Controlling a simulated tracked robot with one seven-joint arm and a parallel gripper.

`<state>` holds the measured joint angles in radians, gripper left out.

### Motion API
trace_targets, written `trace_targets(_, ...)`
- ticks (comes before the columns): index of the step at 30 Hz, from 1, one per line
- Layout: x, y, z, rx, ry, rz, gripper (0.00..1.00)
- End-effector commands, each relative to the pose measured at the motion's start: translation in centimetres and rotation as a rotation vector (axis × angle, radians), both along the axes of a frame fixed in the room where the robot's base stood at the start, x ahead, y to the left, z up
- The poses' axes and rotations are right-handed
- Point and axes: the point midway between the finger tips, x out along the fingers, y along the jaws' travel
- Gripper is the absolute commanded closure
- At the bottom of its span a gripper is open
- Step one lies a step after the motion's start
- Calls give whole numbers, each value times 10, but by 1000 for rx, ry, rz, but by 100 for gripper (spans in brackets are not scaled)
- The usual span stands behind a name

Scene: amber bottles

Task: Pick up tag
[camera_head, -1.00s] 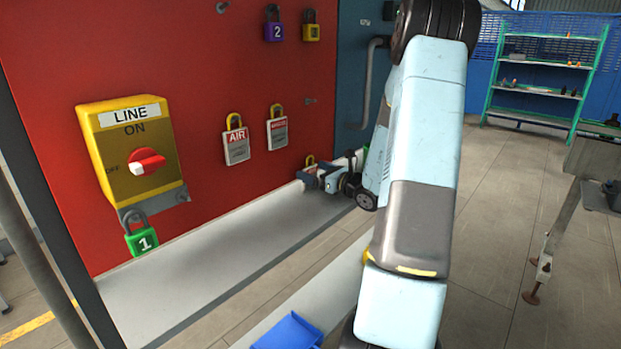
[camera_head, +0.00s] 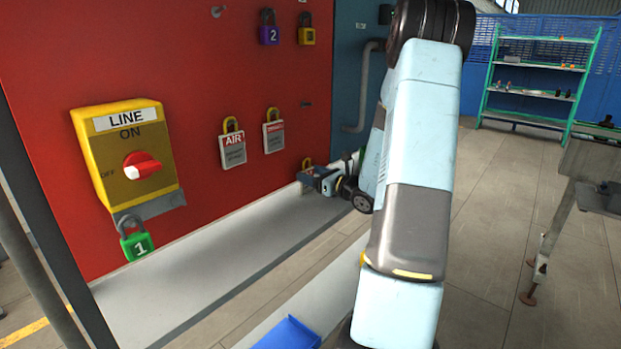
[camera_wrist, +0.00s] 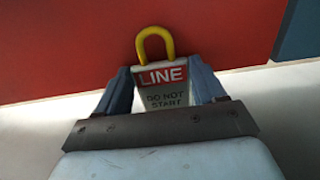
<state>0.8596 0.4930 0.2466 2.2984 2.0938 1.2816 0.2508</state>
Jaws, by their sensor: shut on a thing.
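The tag (camera_wrist: 163,88) is a white card with a red band reading LINE, the words DO NOT START below and a yellow loop on top. In the wrist view it sits between the two fingers of my gripper (camera_wrist: 165,85), which is shut on its sides. The tag's lower part is hidden by my gripper. In the head view my gripper (camera_head: 312,178) is low by the red board's right end, and only the tag's yellow loop (camera_head: 307,163) shows there.
A blue tray (camera_head: 288,335) is below.

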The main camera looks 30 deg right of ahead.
Motion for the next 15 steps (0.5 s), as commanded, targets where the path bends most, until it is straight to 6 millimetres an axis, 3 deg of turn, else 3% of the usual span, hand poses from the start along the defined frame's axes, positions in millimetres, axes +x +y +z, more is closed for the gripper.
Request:
trace_targets(5, -3, -1, 13, -3, -2, 0, 65)
trace_targets(15, -3, 0, 66, -5, -4, 1, 65)
